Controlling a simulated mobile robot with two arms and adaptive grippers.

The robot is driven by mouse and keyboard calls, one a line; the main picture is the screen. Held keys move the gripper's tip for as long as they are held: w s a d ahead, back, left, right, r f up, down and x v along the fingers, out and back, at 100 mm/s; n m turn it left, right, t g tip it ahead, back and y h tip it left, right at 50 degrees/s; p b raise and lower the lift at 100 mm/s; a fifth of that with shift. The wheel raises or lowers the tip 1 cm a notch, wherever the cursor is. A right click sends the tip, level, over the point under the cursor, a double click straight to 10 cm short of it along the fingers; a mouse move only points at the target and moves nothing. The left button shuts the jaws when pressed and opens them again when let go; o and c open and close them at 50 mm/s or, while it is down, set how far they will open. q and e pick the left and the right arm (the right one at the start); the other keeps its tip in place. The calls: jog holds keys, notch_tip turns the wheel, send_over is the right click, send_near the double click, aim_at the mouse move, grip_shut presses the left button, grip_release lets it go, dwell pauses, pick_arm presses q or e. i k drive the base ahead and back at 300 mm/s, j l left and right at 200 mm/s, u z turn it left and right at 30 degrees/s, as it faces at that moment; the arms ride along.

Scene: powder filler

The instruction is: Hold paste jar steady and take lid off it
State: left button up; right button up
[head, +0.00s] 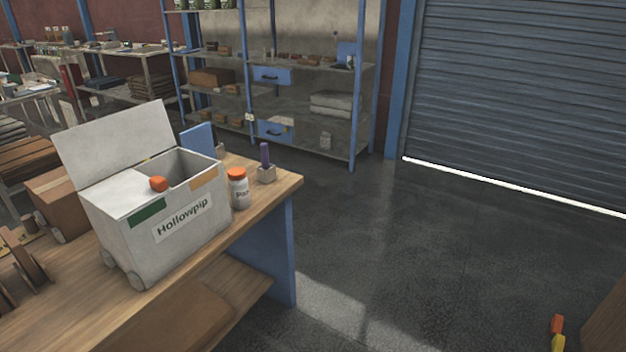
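A white jar (239,193) with an orange lid (237,174) stands upright on the wooden workbench (255,216), near its right end. Its label is partly readable and begins with "Pa". The lid sits on top of the jar. Neither of my grippers is in view.
The box's lid (115,143) is raised, and a round orange knob or cap (158,184) is on its top. A small holder (267,174) with a purple item stands behind the jar. Shelving (355,110) stands at the back. The floor (400,250) at right is largely clear.

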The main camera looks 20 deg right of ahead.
aim_at(240, 193)
jog(key=z, duration=0.25)
jog(key=i+l+u, duration=0.1)
jog(key=u, duration=0.4)
jog(key=i+l+u, duration=0.1)
jog(key=l+u, duration=0.5)
jog(key=u, duration=0.35)
